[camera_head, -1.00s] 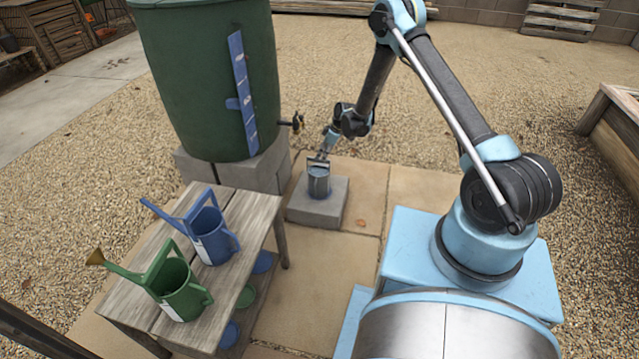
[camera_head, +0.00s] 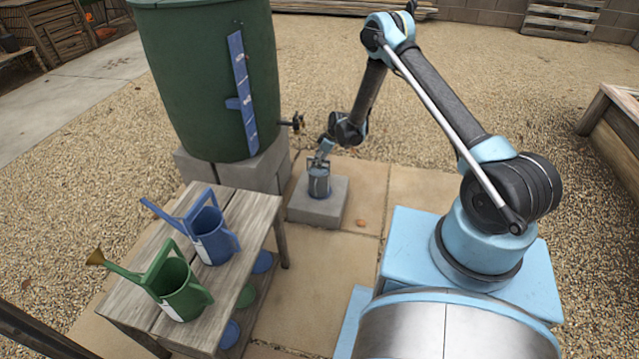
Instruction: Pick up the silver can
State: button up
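The silver can (camera_head: 319,186) stands upright on a low grey concrete block (camera_head: 328,207), beside the green barrel. My gripper (camera_head: 318,166) is at the top of the can, pointing down, with its fingers at or around the rim. The fingers are small and partly merge with the can, so I cannot tell whether they are closed on it.
A large green barrel (camera_head: 205,90) with a tap (camera_head: 297,123) stands on grey blocks just left of the can. A wooden bench (camera_head: 238,274) at front left holds a blue watering can (camera_head: 210,236) and a green one (camera_head: 178,290). Paving lies clear right of the block.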

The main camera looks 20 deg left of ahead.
jog(key=shift+f, duration=0.15)
dwell(0.3)
grip_shut()
